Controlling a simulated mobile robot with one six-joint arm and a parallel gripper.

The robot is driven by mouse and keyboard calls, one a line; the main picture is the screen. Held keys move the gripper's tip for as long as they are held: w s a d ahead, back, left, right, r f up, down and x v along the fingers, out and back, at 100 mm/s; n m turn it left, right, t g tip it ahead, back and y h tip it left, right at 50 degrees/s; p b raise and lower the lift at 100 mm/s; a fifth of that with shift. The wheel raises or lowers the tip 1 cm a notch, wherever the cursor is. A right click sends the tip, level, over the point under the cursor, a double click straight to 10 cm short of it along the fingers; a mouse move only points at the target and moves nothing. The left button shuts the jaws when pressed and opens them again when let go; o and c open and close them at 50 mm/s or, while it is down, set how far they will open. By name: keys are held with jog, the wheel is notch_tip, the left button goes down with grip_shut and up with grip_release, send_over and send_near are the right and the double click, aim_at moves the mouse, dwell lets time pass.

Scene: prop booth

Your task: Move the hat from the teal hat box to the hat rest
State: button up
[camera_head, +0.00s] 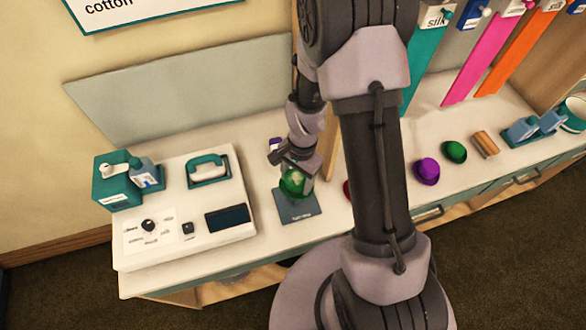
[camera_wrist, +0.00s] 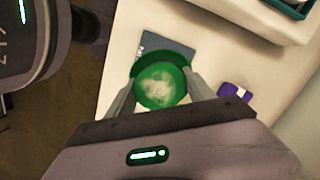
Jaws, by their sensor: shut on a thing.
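A green hat (camera_head: 293,186) with a pale patch is between the fingers of my gripper (camera_head: 297,177). In the wrist view the hat (camera_wrist: 160,85) sits with a finger against each side of it, and my gripper (camera_wrist: 162,92) is shut on it. The hat is over a slate-blue square mat (camera_head: 300,215) with small white lettering, which looks like the hat rest. The mat (camera_wrist: 179,48) also shows partly behind the hat in the wrist view. I cannot tell whether the hat touches it. I cannot identify the teal hat box for certain.
A white console (camera_head: 187,240) and a teal box (camera_head: 112,192) stand left of the mat. A purple item (camera_wrist: 238,90) lies near it. To the right are a purple hat (camera_head: 427,172), another green hat (camera_head: 455,152) and a red item (camera_head: 347,189) partly hidden by my arm.

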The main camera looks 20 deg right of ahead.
jog(key=shift+s+f+b, duration=0.1)
jog(key=shift+f+b, duration=0.2)
jog(key=shift+f, duration=0.2)
notch_tip(320, 180, down, 5)
jog(key=b, duration=0.4)
jog(key=shift+f, duration=0.2)
jog(key=shift+f+b, duration=0.1)
jog(key=shift+b, duration=0.25)
jog(key=shift+f+b, duration=0.75)
jog(key=shift+f, duration=0.05)
jog(key=shift+f, duration=0.15)
jog(key=shift+f+b, duration=0.5)
jog(key=shift+b, duration=0.1)
jog(key=shift+r, duration=0.1)
jog(key=o, duration=1.4)
